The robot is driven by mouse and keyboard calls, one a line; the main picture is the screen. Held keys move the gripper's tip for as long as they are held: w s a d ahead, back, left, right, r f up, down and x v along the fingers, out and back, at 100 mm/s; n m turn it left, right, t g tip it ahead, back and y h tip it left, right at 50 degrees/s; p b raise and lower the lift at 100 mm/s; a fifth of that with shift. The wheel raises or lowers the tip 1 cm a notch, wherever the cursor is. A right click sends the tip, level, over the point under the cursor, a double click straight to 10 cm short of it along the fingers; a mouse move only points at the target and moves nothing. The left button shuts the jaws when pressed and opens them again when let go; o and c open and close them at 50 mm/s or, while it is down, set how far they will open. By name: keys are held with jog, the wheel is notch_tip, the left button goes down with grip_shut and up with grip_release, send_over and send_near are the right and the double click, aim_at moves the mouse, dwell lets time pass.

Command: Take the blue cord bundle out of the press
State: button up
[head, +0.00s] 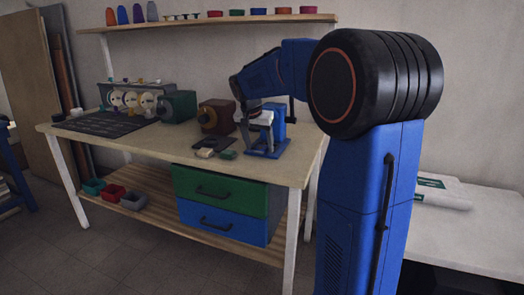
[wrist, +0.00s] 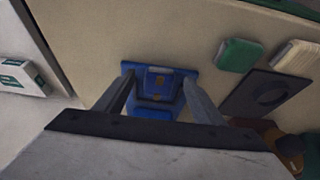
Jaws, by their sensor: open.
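The blue press (head: 279,123) stands on the workbench near its right end, partly hidden by my arm. In the wrist view the press (wrist: 154,108) shows from above, with a blue base plate and small brownish spots. I cannot make out the blue cord bundle apart from the blue of the press. My gripper (wrist: 158,82) is open, its two dark fingers on either side of the press in the picture. I cannot tell how far above it they are. In the head view my gripper (head: 261,119) is at the press, small and hard to see.
A green block (wrist: 239,54) and a cream block (wrist: 296,57) lie beside the press, near a dark plate (wrist: 268,91). A brown machine (head: 216,117) and a green machine (head: 178,106) stand further left. A shelf (head: 200,24) hangs above. White packages (head: 440,192) lie at right.

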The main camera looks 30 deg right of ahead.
jog(key=shift+w+d+f, duration=0.15)
jog(key=shift+f, duration=0.25)
jog(key=shift+c, duration=0.5)
jog(key=c, duration=1.1)
